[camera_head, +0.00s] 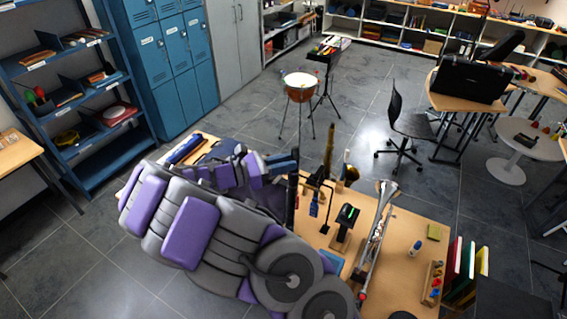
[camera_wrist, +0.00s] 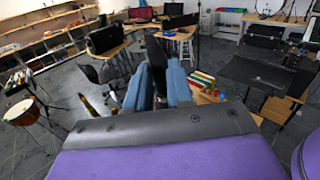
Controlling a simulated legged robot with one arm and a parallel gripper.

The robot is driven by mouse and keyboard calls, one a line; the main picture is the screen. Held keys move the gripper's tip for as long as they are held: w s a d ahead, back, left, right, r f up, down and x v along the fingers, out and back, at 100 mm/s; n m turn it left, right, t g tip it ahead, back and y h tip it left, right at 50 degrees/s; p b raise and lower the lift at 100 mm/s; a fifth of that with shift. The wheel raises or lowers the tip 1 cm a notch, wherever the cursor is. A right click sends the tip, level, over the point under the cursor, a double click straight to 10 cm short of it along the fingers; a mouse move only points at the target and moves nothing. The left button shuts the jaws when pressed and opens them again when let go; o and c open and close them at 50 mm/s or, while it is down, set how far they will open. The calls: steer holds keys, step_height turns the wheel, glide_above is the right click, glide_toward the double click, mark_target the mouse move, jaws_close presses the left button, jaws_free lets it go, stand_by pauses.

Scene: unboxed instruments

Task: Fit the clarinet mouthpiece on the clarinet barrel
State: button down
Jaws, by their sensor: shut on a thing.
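My gripper (camera_head: 285,161) has blue fingers and is over the left part of the wooden table (camera_head: 400,235). In the wrist view my gripper (camera_wrist: 159,85) is shut on a dark, narrow piece (camera_wrist: 156,60), which looks like the clarinet mouthpiece. It points away from my wrist between the fingers. In the head view a black upright piece (camera_head: 292,205) stands just below the fingertips. It may be the clarinet with its barrel, but I cannot tell its parts. I cannot tell whether the held piece touches it. My arm hides the table's left middle.
A silver trumpet (camera_head: 376,235) lies to the right, beside a black device with a green light (camera_head: 346,215) on a small stand. A tall brass instrument (camera_head: 329,150) rises behind. A small dark stand (camera_head: 326,205) is close to my gripper. The table's right part has bare room.

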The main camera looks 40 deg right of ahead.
steer(key=shift+f, duration=0.15)
steer(key=c, duration=1.4)
jaws_free()
steer(key=o, duration=0.3)
steer(key=shift+w, duration=0.1)
steer(key=shift+o, duration=0.9)
steer(key=shift+d, duration=0.1)
steer(key=shift+o, duration=0.3)
steer(key=p+v, duration=0.2)
steer(key=v, duration=0.4)
